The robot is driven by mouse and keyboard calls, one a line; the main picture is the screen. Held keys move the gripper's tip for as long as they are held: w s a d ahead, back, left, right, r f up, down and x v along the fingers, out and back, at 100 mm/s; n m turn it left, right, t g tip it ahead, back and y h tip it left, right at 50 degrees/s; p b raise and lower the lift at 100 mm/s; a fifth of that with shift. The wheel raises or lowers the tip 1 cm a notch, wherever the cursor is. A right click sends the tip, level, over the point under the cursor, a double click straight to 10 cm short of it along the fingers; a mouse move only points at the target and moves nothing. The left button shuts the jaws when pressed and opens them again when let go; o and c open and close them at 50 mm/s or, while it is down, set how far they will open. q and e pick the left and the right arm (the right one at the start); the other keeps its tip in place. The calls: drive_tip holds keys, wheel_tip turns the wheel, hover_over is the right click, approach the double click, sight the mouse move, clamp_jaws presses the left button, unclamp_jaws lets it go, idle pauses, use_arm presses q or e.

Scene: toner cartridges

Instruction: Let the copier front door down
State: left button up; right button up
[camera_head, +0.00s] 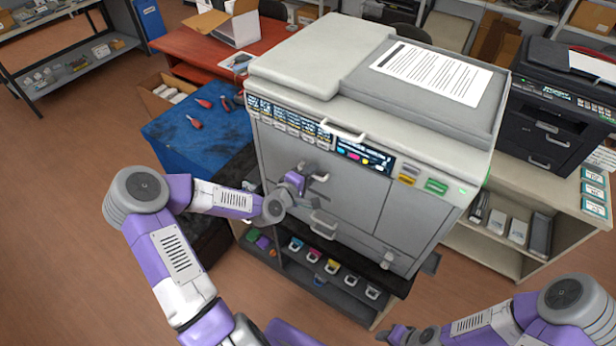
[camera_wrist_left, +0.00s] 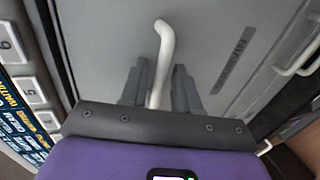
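The copier (camera_head: 400,130) stands in the middle of the head view. Its grey front door (camera_head: 350,195) is upright and flush with the body; it also fills much of the left wrist view (camera_wrist_left: 205,45). A white bar handle (camera_wrist_left: 163,45) stands out from the door. My left gripper (camera_head: 308,180) is at this handle, in front of the door. In the left wrist view, its two dark fingers (camera_wrist_left: 160,90) are on either side of the bar, with narrow gaps. My right gripper (camera_head: 392,335) is low in the head view, away from the copier; its fingers are too small to judge.
Another white handle (camera_head: 322,228) sits lower on the copier front. Below, an open shelf (camera_head: 345,300) holds several colored cartridges. A blue-covered surface (camera_head: 200,140) with red tools is to the left. A black printer (camera_head: 560,110) stands at right. Floor is clear in front.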

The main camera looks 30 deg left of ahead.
use_arm(q)
clamp_jaws()
drive_tip(key=s+b, duration=0.1)
drive_tip(key=s+f+t+b, duration=0.1)
drive_tip(key=shift+b, duration=0.4)
drive_tip(key=s+b, duration=0.1)
drive_tip(key=s+t+b, duration=0.1)
drive_tip(key=shift+s+a+f+t+b, duration=0.2)
drive_tip(key=shift+s+f+t+b, duration=0.1)
drive_tip(key=shift+f, duration=0.1)
